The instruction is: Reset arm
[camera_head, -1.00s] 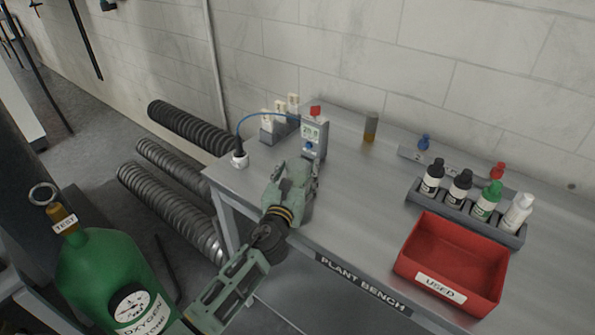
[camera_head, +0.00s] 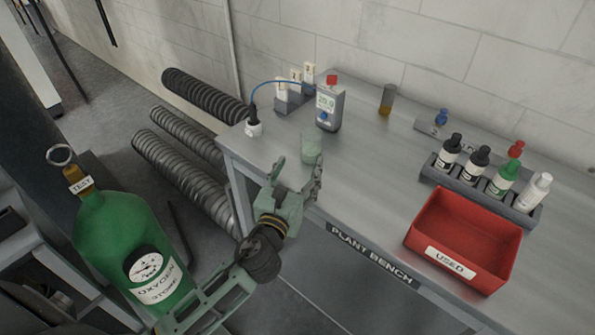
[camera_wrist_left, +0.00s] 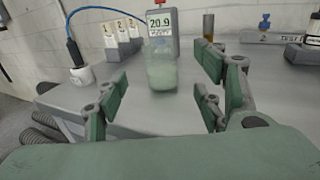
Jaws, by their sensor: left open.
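My left gripper (camera_head: 297,176) is open at the bench's near left edge, and its arm comes in from the lower left. A clear glass with pale green contents (camera_head: 311,147) stands upright on the bench just beyond the fingertips. In the left wrist view the glass (camera_wrist_left: 162,68) shows ahead, between the open fingers (camera_wrist_left: 163,100), with nothing gripped. A grey meter with a red top (camera_head: 329,104) stands behind the glass; its display reads 20.9 in the wrist view (camera_wrist_left: 158,22). My right gripper is not in view.
The plant bench (camera_head: 375,175) also holds a red USED tray (camera_head: 465,240), a rack of bottles (camera_head: 485,185), an amber vial (camera_head: 387,99) and a white plug with a blue cable (camera_head: 253,127). A green oxygen cylinder (camera_head: 115,225) stands at lower left.

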